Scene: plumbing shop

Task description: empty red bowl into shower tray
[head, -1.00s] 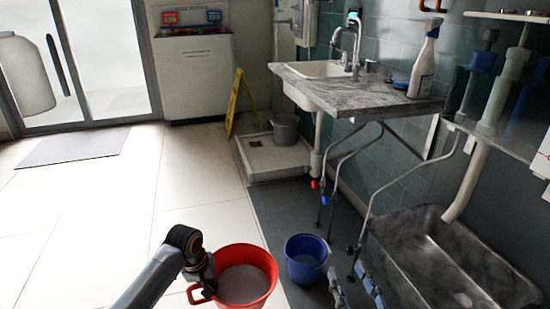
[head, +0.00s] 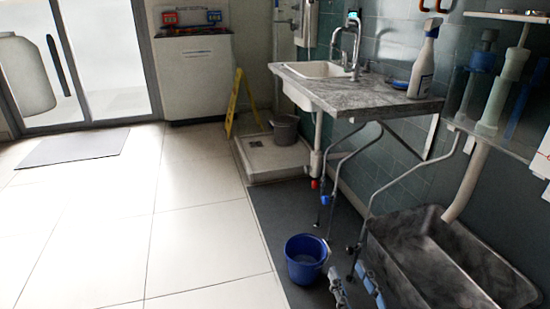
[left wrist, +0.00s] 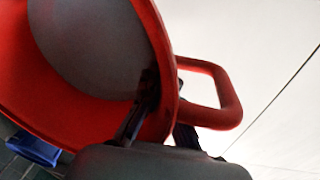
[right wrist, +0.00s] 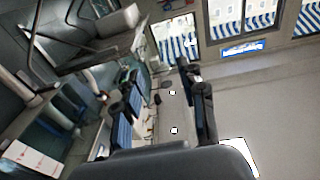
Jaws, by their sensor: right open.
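The red bowl (left wrist: 95,125) fills much of the left wrist view, tilted, with a flat grey content inside. My left gripper (left wrist: 160,110) is shut on its rim beside the red handle, one finger inside and one outside. Neither this gripper nor the bowl shows in the head view. The white shower tray (head: 262,168) lies on the floor against the wall, with a grey bucket (head: 285,128) at its back right. My right gripper (head: 354,283) is open and empty at the bottom of the head view, left of the grey metal trough.
A blue bucket (head: 305,258) stands on the dark floor strip. A sink counter (head: 365,88) with bent metal legs juts from the wall, right of the tray. A yellow floor sign (head: 234,102) stands behind the tray. The grey trough (head: 448,258) is at right.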

